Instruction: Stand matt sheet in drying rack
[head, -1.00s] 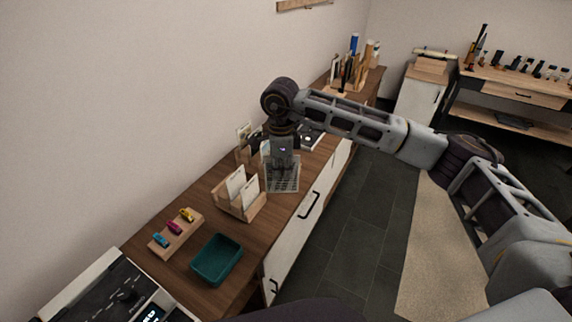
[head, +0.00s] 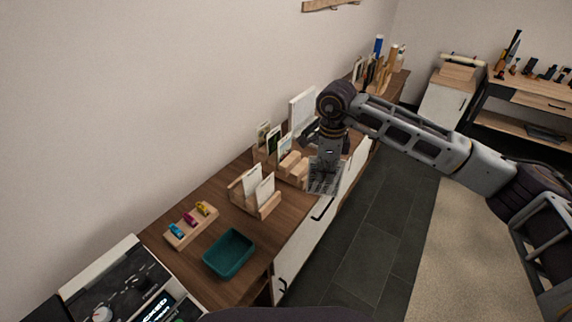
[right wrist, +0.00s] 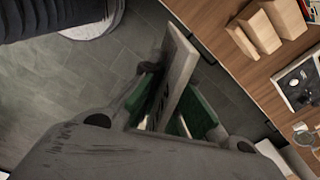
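My right gripper (head: 328,165) hangs over the front edge of the wooden counter, pointing down. It is shut on a flat grey patterned sheet (head: 322,182), which hangs below its fingers. In the right wrist view the sheet (right wrist: 178,72) shows nearly edge-on between the green finger pads (right wrist: 168,112), over the floor. A pale wooden slotted block (head: 292,167) stands on the counter just left of the gripper and apart from the sheet; it also shows in the right wrist view (right wrist: 265,28). I cannot tell which wooden holder is the drying rack. My left gripper is not in view.
A wooden holder (head: 268,208) carries two white cards, and another behind it (head: 262,157) carries several cards. A teal tray (head: 229,254) and a wooden strip with small coloured items (head: 191,226) are nearer. The wall runs behind the counter (head: 200,278).

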